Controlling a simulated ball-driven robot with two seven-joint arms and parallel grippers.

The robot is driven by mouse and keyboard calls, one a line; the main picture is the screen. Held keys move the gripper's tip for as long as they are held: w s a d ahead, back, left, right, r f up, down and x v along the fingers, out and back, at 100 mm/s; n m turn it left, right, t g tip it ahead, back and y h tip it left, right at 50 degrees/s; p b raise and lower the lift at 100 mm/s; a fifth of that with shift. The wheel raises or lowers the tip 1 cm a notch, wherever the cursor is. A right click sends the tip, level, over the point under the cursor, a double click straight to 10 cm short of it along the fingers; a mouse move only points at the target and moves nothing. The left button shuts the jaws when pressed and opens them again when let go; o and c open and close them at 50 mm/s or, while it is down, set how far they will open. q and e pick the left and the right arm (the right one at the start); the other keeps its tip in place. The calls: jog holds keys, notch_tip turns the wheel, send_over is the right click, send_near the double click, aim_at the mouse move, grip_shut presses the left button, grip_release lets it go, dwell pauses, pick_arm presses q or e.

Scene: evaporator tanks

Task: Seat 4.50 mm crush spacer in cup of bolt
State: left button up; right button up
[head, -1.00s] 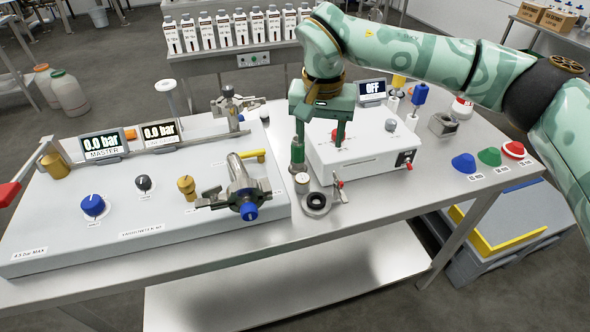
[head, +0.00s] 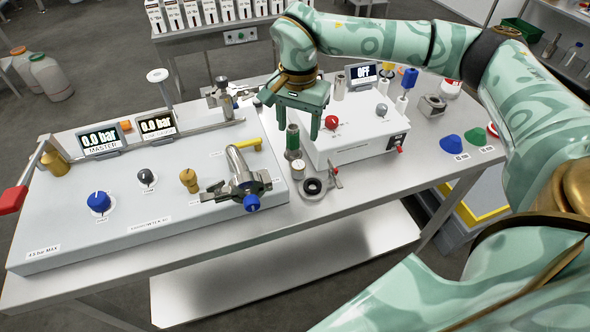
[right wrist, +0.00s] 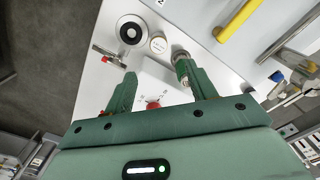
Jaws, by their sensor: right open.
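Two small domed pieces, one blue (head: 451,144) and one green (head: 476,137), sit behind small label cards at the right of the bench. A red one (head: 492,129) is mostly hidden by my right arm. The label sizes are too small to read surely, and I cannot tell which is the 4.50 mm spacer. A green upright cylinder (head: 293,142) with a metal base stands left of the white box; it shows in the right wrist view (right wrist: 182,69) beside one finger. I cannot surely identify the bolt. My right gripper (head: 298,124) is open and empty above that cylinder. My left gripper is not in view.
A white box (head: 345,147) with red and grey knobs stands right of the gripper. A black ring (head: 312,187) and a small pale-topped cylinder (head: 298,168) sit in front. The grey pressure panel (head: 150,215) with a clamp valve (head: 243,184) fills the left.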

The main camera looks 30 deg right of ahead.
send_over(298, 164)
notch_tip(298, 164, down, 6)
jog(key=shift+w+r+b, duration=0.1)
jog(key=shift+r+b, duration=0.1)
jog(key=shift+b, duration=0.25)
notch_tip(298, 164, down, 6)
jog(key=shift+r+b, duration=0.1)
jog(key=shift+b, duration=0.6)
jog(key=c, duration=1.2)
jog(key=shift+r, duration=0.2)
